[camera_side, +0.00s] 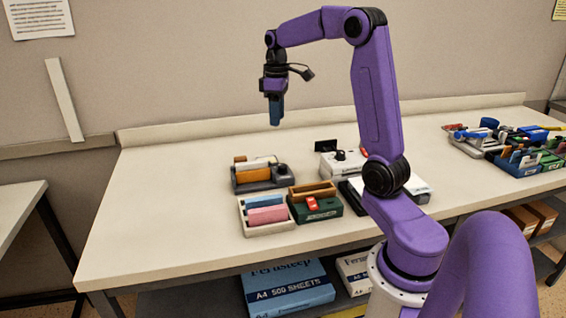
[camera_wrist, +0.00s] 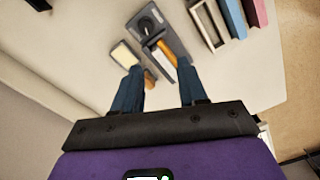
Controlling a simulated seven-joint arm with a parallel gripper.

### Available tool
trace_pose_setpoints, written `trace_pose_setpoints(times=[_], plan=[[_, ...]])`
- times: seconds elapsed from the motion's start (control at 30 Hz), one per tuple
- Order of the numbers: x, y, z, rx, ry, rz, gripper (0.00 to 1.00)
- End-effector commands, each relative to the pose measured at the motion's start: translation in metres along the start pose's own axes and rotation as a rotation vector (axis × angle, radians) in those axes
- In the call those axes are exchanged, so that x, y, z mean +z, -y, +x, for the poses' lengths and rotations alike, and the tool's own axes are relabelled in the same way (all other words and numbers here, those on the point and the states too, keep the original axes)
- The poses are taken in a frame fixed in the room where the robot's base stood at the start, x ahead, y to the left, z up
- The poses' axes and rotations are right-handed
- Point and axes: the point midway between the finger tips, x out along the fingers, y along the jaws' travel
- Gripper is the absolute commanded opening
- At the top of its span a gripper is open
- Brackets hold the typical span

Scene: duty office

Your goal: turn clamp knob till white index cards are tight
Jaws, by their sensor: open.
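A dark grey clamp (camera_side: 264,184) stands on the table in the side view, with an orange block (camera_side: 240,169) and a thin white edge on it. In the wrist view the clamp's grey base (camera_wrist: 152,14) carries a round black knob (camera_wrist: 144,25). An orange piece (camera_wrist: 168,50) and a white piece (camera_wrist: 159,69), possibly the index cards, sit beside it; whether they are tight I cannot tell. My gripper (camera_side: 275,121) hangs high above the table behind the clamp, fingers down. Its blue fingers (camera_wrist: 160,66) are apart and empty in the wrist view.
A white tray (camera_side: 271,230) with blue and pink blocks and a green box (camera_side: 318,211) with a wooden tray stand in front of the clamp. A white device (camera_side: 342,164) stands to its right. Crowded bins (camera_side: 518,160) fill the far right. The table's left is clear.

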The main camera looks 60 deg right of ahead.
Motion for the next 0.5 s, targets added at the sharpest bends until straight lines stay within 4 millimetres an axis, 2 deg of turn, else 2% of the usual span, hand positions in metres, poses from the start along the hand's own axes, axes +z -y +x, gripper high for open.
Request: trace_pose_setpoints(times=[0.03, 0.1, 0.2, 0.37, 0.5], plan=[[0.004, -0.011, -0.001, -0.002, 0.0, 0.029, 0.42], [0.009, -0.022, -0.002, -0.004, 0.001, 0.055, 0.42], [0.013, -0.029, -0.001, -0.005, 0.001, 0.074, 0.42], [0.013, -0.03, 0.01, -0.006, 0.003, 0.077, 0.42], [0.014, -0.029, 0.033, -0.008, 0.005, 0.076, 0.42]])
